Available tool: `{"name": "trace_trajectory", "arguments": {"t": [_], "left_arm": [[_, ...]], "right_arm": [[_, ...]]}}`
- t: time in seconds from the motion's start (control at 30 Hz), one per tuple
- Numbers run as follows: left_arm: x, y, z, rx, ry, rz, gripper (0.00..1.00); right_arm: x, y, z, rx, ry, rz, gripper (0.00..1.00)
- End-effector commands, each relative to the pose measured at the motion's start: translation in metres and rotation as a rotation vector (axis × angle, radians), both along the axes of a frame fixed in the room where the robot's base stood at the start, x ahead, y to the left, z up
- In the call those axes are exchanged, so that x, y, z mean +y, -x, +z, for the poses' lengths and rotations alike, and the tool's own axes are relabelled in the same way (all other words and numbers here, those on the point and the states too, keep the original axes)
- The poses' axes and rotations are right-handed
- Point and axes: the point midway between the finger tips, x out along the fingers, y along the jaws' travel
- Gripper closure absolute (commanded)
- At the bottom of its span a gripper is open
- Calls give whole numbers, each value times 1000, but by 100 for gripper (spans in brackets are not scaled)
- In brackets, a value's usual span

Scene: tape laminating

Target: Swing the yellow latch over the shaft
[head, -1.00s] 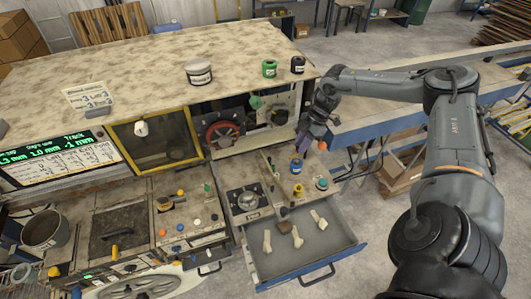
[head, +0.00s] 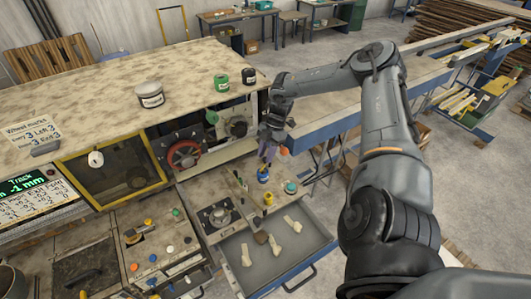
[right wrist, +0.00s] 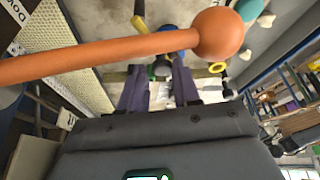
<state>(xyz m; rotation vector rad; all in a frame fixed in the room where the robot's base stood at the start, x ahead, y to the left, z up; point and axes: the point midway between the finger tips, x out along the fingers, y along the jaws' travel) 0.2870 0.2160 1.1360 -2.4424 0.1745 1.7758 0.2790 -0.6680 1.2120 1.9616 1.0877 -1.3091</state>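My right gripper (head: 268,155) points down over the right-hand worktop, just above a blue round part (head: 263,174). In the right wrist view its two purple-grey fingers (right wrist: 160,92) are apart, with the blue part (right wrist: 162,68) between or just beyond their tips; contact is unclear. A small yellow piece (head: 268,198) stands in front of the blue part. The right wrist view shows a yellow-ended piece (right wrist: 138,22) and a yellow ring (right wrist: 217,67); I cannot tell which is the latch. The shaft is not clearly identifiable. My left gripper is out of view.
An orange rod with a ball end (right wrist: 218,34) crosses close to the right wrist camera; the ball (head: 283,151) is beside my gripper. A teal knob (head: 291,187) stands nearby. An open drawer (head: 285,262) with several pale parts juts out below. A red wheel (head: 183,153) sits behind left.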

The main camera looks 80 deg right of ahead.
Motion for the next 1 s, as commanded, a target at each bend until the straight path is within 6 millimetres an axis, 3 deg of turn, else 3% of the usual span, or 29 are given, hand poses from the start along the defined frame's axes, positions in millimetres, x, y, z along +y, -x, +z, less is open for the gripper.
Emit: {"name": "trace_trajectory", "arguments": {"t": [0.03,0.1,0.57,1.0], "left_arm": [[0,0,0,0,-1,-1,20],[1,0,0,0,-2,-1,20],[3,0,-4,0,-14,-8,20],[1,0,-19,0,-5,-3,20]], "right_arm": [[0,0,0,1,0,0,60],[0,0,0,0,0,-1,50],[-5,2,9,-1,3,-2,50],[-27,17,73,2,5,-3,50]]}}
